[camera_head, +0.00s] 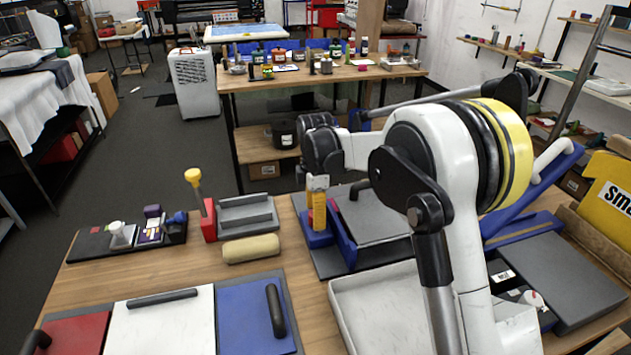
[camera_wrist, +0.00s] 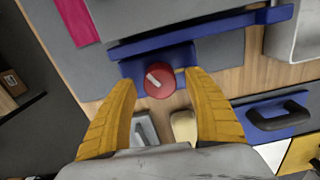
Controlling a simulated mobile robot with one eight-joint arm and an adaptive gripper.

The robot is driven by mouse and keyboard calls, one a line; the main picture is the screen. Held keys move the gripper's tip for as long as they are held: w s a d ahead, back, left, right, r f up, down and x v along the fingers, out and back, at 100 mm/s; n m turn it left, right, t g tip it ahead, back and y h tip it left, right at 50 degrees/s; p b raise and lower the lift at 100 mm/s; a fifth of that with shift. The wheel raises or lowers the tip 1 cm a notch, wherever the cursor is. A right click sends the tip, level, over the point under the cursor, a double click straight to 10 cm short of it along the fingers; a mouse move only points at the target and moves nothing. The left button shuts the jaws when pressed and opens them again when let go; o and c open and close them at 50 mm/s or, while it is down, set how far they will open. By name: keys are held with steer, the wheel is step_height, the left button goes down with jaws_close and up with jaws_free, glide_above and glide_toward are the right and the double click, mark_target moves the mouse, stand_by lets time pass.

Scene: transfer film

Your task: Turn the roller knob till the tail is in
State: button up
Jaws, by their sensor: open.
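In the wrist view, a round red knob (camera_wrist: 160,84) with a white mark sits on a blue block. My gripper (camera_wrist: 161,79) is open, with its yellow fingers on either side of the knob. I cannot tell whether they touch it. A long blue bar (camera_wrist: 225,26) runs beside the knob. A flat magenta strip (camera_wrist: 79,21), possibly the tail, lies on the grey plate (camera_wrist: 95,72) at upper left; its far end is cut off. In the head view, my gripper (camera_head: 317,203) points down at the blue block (camera_head: 315,239); the knob is largely hidden by the fingers.
A grey slotted block (camera_head: 248,214) and a tan pad (camera_head: 251,248) lie left of my gripper. A white tray (camera_head: 385,305) stands in front. Red, white and blue panels with black handles (camera_head: 275,310) fill the near left. A yellow-topped tool (camera_head: 194,178) stands upright behind.

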steer(key=m+p, duration=0.1)
steer(key=m, duration=0.4)
steer(key=shift+r, duration=0.1)
steer(key=m, duration=0.5)
steer(key=shift+p, duration=0.3)
steer(key=shift+d+n, duration=0.1)
steer(key=shift+n, duration=1)
steer(key=n+b, duration=0.1)
steer(key=n, duration=0.3)
steer(key=n+b, duration=0.1)
steer(key=n, duration=0.4)
steer(key=shift+f+b, duration=0.2)
steer(key=shift+b, duration=0.15)
steer(key=n, duration=0.3)
steer(key=shift+s+r+b, duration=0.1)
steer(key=shift+r+b, duration=0.05)
steer(key=shift+b, duration=0.2)
step_height(320, 180, up, 11)
steer(key=p, duration=0.3)
steer(key=shift+p, duration=0.3)
